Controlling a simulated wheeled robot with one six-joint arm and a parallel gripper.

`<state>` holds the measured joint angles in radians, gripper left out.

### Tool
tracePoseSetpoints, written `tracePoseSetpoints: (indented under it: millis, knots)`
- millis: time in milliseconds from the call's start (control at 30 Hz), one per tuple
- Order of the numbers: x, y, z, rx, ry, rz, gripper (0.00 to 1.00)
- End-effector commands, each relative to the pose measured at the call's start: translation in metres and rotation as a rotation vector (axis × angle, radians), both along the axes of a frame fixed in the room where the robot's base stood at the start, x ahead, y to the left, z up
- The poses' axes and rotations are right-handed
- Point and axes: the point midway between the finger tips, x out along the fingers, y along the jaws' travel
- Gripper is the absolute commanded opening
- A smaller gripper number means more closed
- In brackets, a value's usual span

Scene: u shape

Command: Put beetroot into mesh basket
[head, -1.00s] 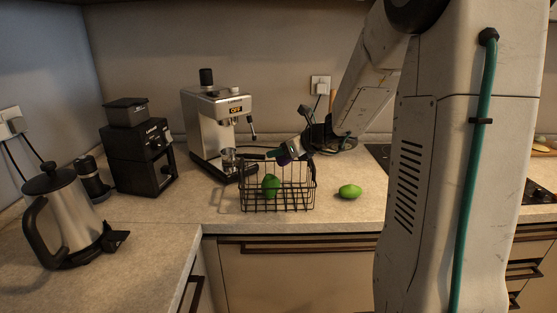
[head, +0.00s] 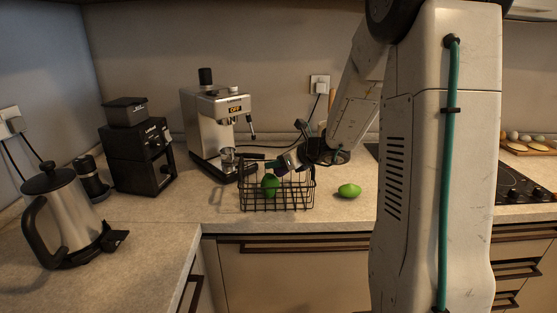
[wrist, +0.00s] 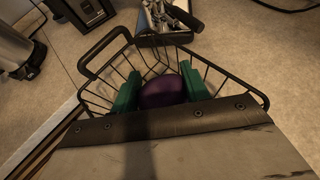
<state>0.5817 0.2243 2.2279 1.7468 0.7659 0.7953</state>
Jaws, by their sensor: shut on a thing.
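The mesh basket (head: 297,206) is black wire and stands on the counter in the head view; its rim also shows in the wrist view (wrist: 100,50). My gripper (wrist: 160,86) has green fingers shut on the dark purple beetroot (wrist: 162,94). In the wrist view the beetroot is held over the basket's opening, within its rim. In the head view my gripper is at the basket's top rear edge, and the beetroot is hard to make out there.
A green lime-like fruit (head: 349,190) lies on the counter right of the basket. An espresso machine (head: 217,125) stands behind left, with a black grinder (head: 139,155) and a kettle (head: 68,215) further left. The hob (head: 515,185) is at the right. The counter's front edge is close before the basket.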

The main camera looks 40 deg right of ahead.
Motion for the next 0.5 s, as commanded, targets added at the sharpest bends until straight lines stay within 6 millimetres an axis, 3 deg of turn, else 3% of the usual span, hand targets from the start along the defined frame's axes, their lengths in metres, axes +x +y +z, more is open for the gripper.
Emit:
tracePoseSetpoints:
  millis: [167, 200, 267, 500]
  knots:
    - [0.0000, 0.0000, -0.0027, -0.001, 0.000, 0.000, 0.20]
    - [-0.0001, 0.0001, -0.0029, -0.001, 0.000, 0.000, 0.51]
    - [-0.0001, 0.0001, -0.0029, -0.001, 0.000, 0.000, 0.67]
    - [-0.0001, 0.0001, -0.0028, -0.001, 0.000, 0.000, 0.67]
